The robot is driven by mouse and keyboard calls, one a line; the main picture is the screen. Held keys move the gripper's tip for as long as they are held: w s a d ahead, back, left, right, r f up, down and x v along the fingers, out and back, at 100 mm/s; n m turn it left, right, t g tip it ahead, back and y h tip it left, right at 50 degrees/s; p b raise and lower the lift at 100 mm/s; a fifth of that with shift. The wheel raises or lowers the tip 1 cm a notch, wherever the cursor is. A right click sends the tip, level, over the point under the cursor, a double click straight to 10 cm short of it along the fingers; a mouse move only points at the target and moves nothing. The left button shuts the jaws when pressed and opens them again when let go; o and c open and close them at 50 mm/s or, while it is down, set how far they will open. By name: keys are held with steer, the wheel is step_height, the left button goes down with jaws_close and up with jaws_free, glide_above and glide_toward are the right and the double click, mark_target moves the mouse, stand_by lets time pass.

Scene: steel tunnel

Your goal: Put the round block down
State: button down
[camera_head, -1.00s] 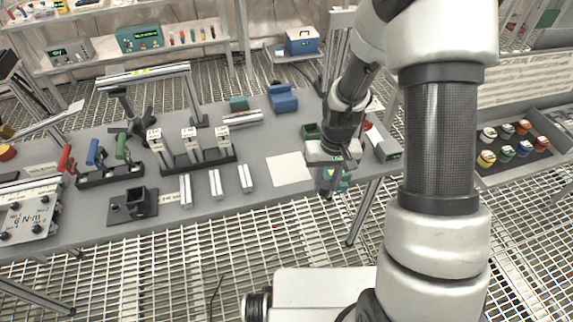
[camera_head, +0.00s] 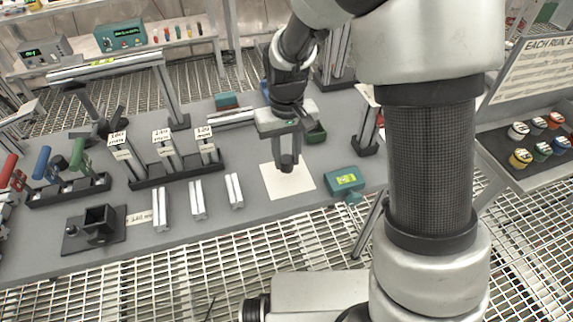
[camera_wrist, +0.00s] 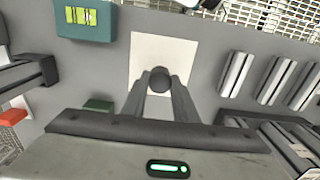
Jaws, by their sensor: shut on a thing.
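The round block is a small dark cylinder (camera_head: 287,163) at the tips of my gripper (camera_head: 285,148). In the wrist view the block (camera_wrist: 160,79) shows as a dark round top between the two fingers (camera_wrist: 160,90), which are shut on it. It is over the white square sheet (camera_head: 300,184) on the grey table. The sheet also shows in the wrist view (camera_wrist: 148,47), behind the block. I cannot tell whether the block touches the sheet or hangs just above it.
A teal box with a yellow-green display (camera_head: 344,182) stands right of the sheet. Several silver bars (camera_head: 235,191) lie to its left, with a black rack of labelled profiles (camera_head: 165,170) behind them. The table's front edge is close.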

mark_target(286, 159)
steer(key=shift+f, duration=1.45)
steer(key=shift+f+b, duration=0.15)
steer(key=shift+b, duration=0.15)
steer(key=c, duration=1.4)
jaws_free()
